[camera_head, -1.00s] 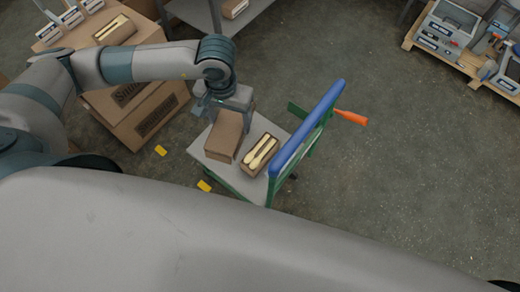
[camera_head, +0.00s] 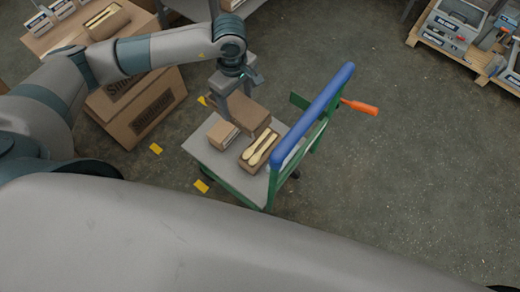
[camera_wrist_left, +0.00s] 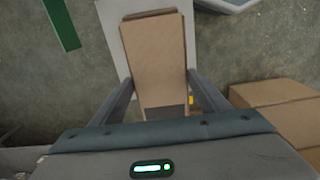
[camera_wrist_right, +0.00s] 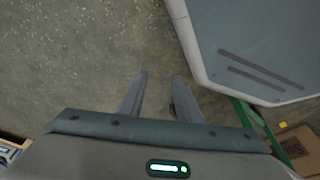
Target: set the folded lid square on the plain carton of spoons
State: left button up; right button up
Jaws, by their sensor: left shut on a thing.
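My left gripper (camera_head: 236,97) is shut on the folded lid (camera_head: 247,112), a plain brown piece held above the far side of the cart top. In the left wrist view the lid (camera_wrist_left: 155,60) lies between the two fingers. An open brown carton with pale wooden spoons (camera_head: 260,150) stands on the cart near the blue bar. A second brown carton (camera_head: 222,133) stands left of it, with a whitish strip along its right side; its contents are not clear. The lid is apart from the open carton. My right gripper (camera_wrist_right: 160,77) shows only in its wrist view, open and empty over the floor.
The small cart has a grey top (camera_head: 205,151), a green frame and a blue padded bar (camera_head: 314,115) on its right side. An orange handle (camera_head: 360,107) sticks out beyond. Large cardboard boxes (camera_head: 140,110) stand at the left.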

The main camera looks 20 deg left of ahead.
pick_arm(q)
jog(key=w+f+n+b, duration=0.1)
jog(key=f+n+b, duration=0.1)
jog(key=n, duration=0.1)
jog(key=w+f+n+b, duration=0.2)
jog(key=n, duration=0.1)
jog(key=w+f+n+b, duration=0.2)
jog(key=n, duration=0.2)
jog(key=shift+w+a+f, duration=0.25)
jog(key=shift+a+f, duration=0.1)
jog(key=shift+a, duration=0.05)
jog(key=w+f+n+b, duration=0.1)
jog(key=n, duration=0.1)
jog(key=w+f+n+b, duration=0.1)
jog(key=n, duration=0.2)
jog(key=w+f+n+b, duration=0.1)
jog(key=n, duration=0.1)
jog(key=shift+w+a+f+n+b, duration=0.2)
jog(key=shift+a+f+n+b, duration=0.05)
jog(key=shift+a+n+b, duration=0.05)
jog(key=shift+w+n, duration=0.1)
jog(key=shift+n, duration=0.2)
pick_arm(e)
notch_tip(320, 180, up, 15)
jog(key=w, duration=0.2)
jog(key=shift+d, duration=0.25)
